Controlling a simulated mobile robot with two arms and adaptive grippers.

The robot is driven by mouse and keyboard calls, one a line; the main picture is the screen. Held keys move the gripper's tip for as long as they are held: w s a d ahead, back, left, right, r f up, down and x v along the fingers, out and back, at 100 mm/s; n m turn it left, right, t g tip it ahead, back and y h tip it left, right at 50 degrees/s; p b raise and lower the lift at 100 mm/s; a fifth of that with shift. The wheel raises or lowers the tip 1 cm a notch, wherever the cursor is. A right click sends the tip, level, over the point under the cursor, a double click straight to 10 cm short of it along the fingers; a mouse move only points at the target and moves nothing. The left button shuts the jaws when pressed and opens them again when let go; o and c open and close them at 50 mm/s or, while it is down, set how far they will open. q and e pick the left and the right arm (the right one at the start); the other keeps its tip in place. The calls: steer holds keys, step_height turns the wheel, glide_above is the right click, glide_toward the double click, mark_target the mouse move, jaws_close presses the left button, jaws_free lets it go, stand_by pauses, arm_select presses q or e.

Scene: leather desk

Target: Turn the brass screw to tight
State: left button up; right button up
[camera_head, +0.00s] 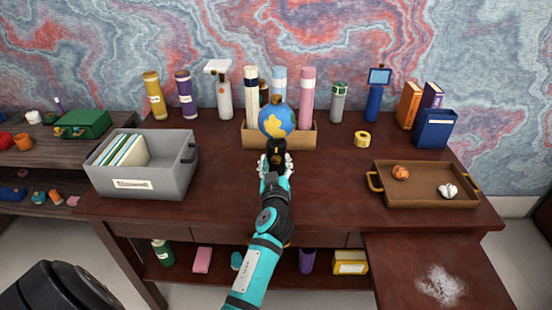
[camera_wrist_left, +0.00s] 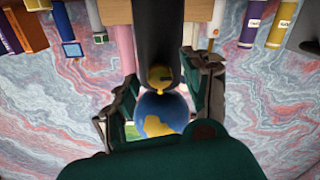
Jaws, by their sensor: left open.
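A blue globe with yellow land (camera_head: 277,121) stands on a dark stand (camera_head: 277,148) near the middle of the desk. In the left wrist view, which looks upside down, the globe (camera_wrist_left: 160,114) shows between my fingers. A round brass piece (camera_wrist_left: 160,75), which looks like the brass screw, sits where the dark stand meets the globe. My left gripper (camera_head: 277,166) is open and empty in front of the stand. In the wrist view its fingers (camera_wrist_left: 163,92) are on either side of the brass piece, apart from it as far as I can see. My right gripper is not in view.
Behind the globe is a wooden holder (camera_head: 251,137) with upright rolls. A grey file box (camera_head: 150,184) stands left, a brown tray (camera_head: 425,197) with two small items right. A yellow tape roll (camera_head: 362,139) lies at the back right. The desk beside my forearm is clear.

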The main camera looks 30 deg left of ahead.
arm_select(q)
steer(key=shift+s+d, duration=0.1)
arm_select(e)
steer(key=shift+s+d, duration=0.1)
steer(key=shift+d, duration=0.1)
arm_select(q)
steer(key=shift+c, duration=0.7)
jaws_close()
